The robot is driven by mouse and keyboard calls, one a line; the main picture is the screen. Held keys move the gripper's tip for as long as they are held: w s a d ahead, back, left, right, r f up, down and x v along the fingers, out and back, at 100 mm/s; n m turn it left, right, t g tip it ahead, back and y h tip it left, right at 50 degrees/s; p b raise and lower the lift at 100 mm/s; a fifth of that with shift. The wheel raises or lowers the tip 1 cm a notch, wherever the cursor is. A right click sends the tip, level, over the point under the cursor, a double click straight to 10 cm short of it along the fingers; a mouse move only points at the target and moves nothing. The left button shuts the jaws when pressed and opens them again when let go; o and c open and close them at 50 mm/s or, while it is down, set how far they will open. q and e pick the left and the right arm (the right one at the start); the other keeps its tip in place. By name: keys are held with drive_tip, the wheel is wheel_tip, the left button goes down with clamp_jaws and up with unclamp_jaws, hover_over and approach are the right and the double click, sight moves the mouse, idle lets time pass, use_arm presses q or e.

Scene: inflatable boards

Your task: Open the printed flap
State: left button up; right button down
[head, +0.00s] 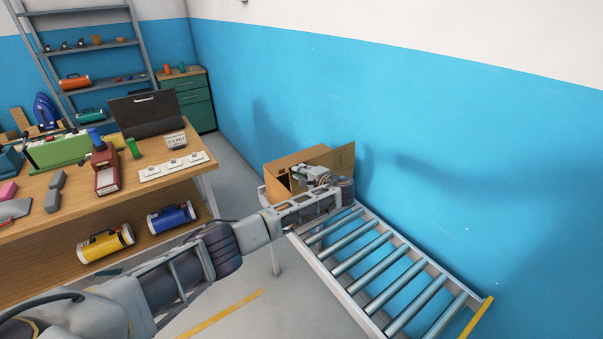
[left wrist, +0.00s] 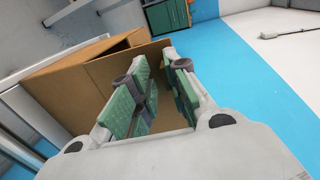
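A brown cardboard box (head: 285,166) stands at the far end of the roller conveyor, against the blue wall. One flap (head: 344,160) stands out at its right side; a small dark mark shows on it, too small to read. My left gripper (head: 300,173) is at the front of the box and partly hides it. In the left wrist view, my left gripper (left wrist: 160,70) has its green-padded fingers apart, with brown cardboard (left wrist: 95,85) behind and beside them. I see nothing clearly held between them; contact with the cardboard cannot be told. My right gripper is not in view.
The roller conveyor (head: 373,262) runs from the box toward the front right, its rollers bare. A wooden workbench (head: 190,178) with tools and cylinders stands at the left. A green cabinet (head: 193,100) and a grey shelf rack (head: 92,47) are behind it.

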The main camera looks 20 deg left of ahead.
use_arm(q)
drive_tip(key=shift+s+f, duration=0.1)
drive_tip(key=f+p+v, duration=0.1)
drive_tip(key=p+v, duration=0.5)
drive_tip(key=v, duration=0.9)
drive_tip(key=shift+s+d+f+p, duration=0.2)
drive_tip(key=shift+s+d+p, duration=0.15)
drive_tip(key=shift+d, duration=0.1)
idle(2.1)
idle(0.5)
drive_tip(key=v, duration=1.2)
